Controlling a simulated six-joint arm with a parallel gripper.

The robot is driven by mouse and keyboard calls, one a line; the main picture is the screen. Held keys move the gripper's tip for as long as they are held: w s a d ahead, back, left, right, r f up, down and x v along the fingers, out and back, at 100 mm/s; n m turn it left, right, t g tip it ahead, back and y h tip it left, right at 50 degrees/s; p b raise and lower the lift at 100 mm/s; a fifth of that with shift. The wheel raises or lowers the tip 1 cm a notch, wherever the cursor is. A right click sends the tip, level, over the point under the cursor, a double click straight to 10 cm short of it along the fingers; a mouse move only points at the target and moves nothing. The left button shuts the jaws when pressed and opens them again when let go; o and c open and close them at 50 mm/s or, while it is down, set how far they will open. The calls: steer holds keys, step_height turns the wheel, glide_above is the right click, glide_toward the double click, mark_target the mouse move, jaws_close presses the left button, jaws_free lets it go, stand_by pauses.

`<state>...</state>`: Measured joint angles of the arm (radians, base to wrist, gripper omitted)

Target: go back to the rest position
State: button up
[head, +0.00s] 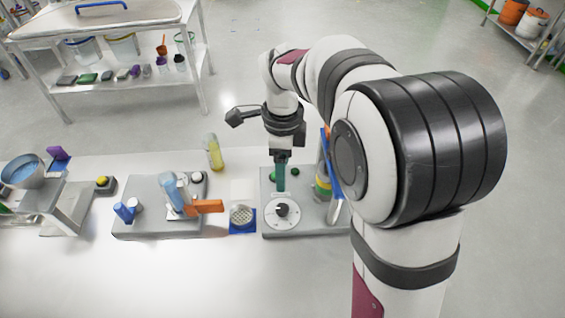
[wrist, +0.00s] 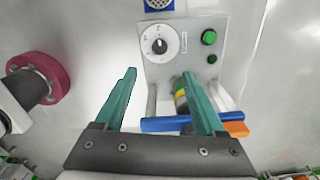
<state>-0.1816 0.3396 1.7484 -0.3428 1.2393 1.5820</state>
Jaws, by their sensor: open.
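My gripper (head: 280,172) has teal fingers and hangs above the back of a grey unit with a round white dial (head: 283,212) and green buttons (head: 280,174). In the wrist view its two fingers (wrist: 160,75) stand wide apart, with no object gripped between them. The dial panel (wrist: 180,70) shows beyond the fingertips there. A blue bar (wrist: 165,124) and an orange piece (wrist: 236,129) lie partly behind the right finger, beside a yellow-and-green banded part (wrist: 181,100). My arm hides part of the unit's right side in the head view.
Left of the dial unit lie a perforated dish on a blue base (head: 242,217), a grey platform (head: 150,226) with blue and orange parts, and a stand with a metal bowl (head: 22,172). A yellow bottle (head: 214,153) stands behind. The front of the table is clear.

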steer(key=shift+r, duration=0.65)
steer(key=s+d+n+y, duration=0.1)
steer(key=s+n, duration=0.6)
steer(key=s, duration=0.5)
steer(key=s+d+r+n, duration=0.1)
steer(key=s+d+n, duration=0.1)
steer(key=s+n, duration=0.5)
steer(key=s, duration=0.6)
steer(key=shift+d+y, duration=0.3)
steer(key=shift+y, duration=0.1)
